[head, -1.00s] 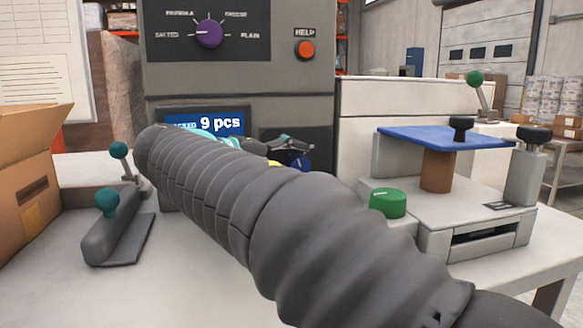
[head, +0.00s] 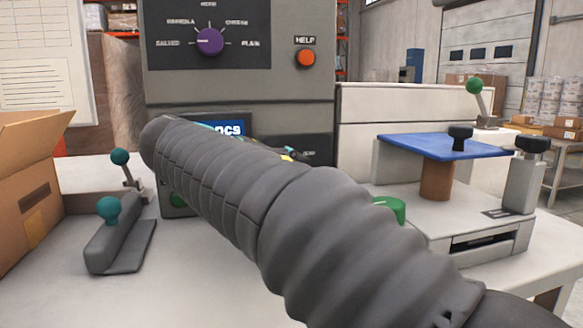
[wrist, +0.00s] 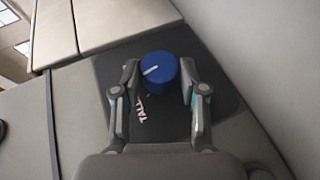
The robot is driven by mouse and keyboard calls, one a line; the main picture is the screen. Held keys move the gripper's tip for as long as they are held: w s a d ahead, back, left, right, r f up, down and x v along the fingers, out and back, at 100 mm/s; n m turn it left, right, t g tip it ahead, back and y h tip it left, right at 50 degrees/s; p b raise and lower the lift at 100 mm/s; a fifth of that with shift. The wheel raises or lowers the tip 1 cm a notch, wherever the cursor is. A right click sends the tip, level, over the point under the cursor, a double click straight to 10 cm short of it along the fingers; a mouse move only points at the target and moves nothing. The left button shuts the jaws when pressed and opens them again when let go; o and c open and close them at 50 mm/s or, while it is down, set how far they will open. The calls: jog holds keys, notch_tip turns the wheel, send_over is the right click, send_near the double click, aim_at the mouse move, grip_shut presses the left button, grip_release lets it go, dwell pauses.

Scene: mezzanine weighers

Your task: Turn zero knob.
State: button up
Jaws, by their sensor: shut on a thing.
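A blue round knob (wrist: 159,70) with a white pointer line sits on a dark plate in the wrist view. White lettering beside it looks like "TALL…"; I cannot read it fully, and I see no clear "zero" label. My gripper (wrist: 158,78) has one finger on each side of this knob and is shut on it. In the head view my arm hides the knob and most of my gripper. A green knob (head: 391,207) on the scale at the right is partly covered by my arm.
A grey console (head: 160,85) carries a purple selector (head: 210,41), an orange HELP button (head: 306,58) and a display (head: 228,129). A teal-knobbed lever (head: 108,208) and an open carton (head: 25,200) stand at left. A blue platform (head: 430,147) stands at right.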

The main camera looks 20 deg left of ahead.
aim_at(283, 114)
jog(key=shift+w+d+r+m+g+y+p, duration=0.15)
jog(key=shift+r+m+g+y+p, duration=0.3)
jog(key=shift+g+y+p, duration=0.6)
jog(key=shift+d+r+m+g+y+p, duration=0.15)
jog(key=shift+g+y+p, duration=0.25)
jog(key=shift+p, duration=0.2)
jog(key=shift+a+m+g+y+p, duration=0.1)
jog(key=shift+g+y+p, duration=0.2)
jog(key=shift+p, duration=0.3)
jog(key=shift+w+d+m+g+y+p, duration=0.15)
jog(key=shift+m+g+y+p, duration=0.1)
jog(key=shift+g+y, duration=0.5)
jog(key=shift+d+m+g+y+p, duration=0.1)
jog(key=shift+m+g+y+p, duration=0.15)
jog(key=shift+y, duration=0.75)
jog(key=o, duration=1.1)
jog(key=v, duration=1.1)
jog(key=shift+r, duration=0.4)
